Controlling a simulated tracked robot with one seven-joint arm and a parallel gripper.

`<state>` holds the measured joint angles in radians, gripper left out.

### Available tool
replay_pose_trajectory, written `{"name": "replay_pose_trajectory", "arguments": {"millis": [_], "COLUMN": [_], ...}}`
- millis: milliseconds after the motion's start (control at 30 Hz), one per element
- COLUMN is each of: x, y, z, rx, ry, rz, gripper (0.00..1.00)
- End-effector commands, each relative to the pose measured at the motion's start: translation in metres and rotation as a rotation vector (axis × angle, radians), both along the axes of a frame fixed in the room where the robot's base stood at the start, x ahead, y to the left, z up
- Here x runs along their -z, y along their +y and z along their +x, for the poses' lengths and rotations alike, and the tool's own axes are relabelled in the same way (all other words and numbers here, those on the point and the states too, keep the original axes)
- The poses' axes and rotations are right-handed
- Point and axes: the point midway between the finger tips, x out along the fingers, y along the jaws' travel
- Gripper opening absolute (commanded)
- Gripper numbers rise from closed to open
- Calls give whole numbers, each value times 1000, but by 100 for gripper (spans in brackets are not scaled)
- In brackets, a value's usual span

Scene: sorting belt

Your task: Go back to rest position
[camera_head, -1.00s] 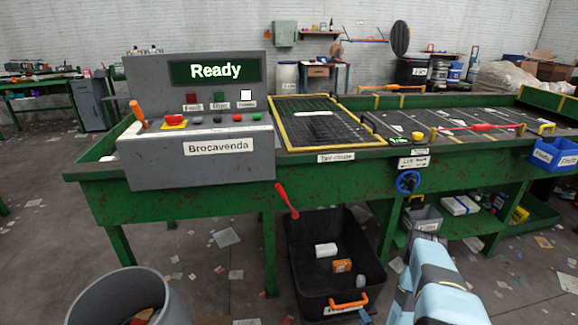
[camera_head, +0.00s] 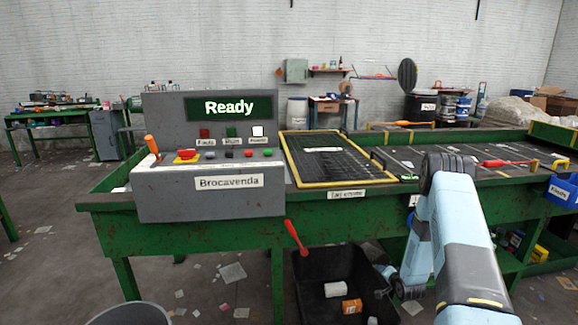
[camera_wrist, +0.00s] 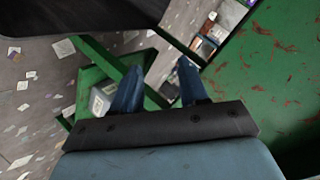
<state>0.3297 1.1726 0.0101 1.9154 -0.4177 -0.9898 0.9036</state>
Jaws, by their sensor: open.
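In the wrist view my gripper (camera_wrist: 158,84) is open, with its two blue fingers apart and nothing visible between them. In the head view my blue-grey arm rises at the right, in front of the belt table, and folds back down. The gripper itself is not clear in the head view. In the wrist view the fingers point toward the table's green frame (camera_wrist: 262,75) and the littered floor below.
The green sorting table (camera_head: 330,215) carries a grey control box (camera_head: 212,195) with a screen reading "Ready". A black bin (camera_head: 320,268) with a few items stands below. A grey barrel (camera_head: 130,314) is at lower left, and a blue bin (camera_head: 563,190) hangs at right.

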Motion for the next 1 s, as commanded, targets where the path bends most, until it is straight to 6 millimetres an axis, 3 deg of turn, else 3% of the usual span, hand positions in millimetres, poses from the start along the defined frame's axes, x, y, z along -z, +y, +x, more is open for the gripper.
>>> {"name": "replay_pose_trajectory", "arguments": {"millis": [33,467,767,1000], "x": [-22,-168,-266,-339], "y": [0,9,23,39], "z": [7,20,2,-29], "rx": [-7,-58,-91,-121], "ry": [4,93,157,209], "rz": [-26,-225,-338,-413], "gripper": [43,43,43,43]}}
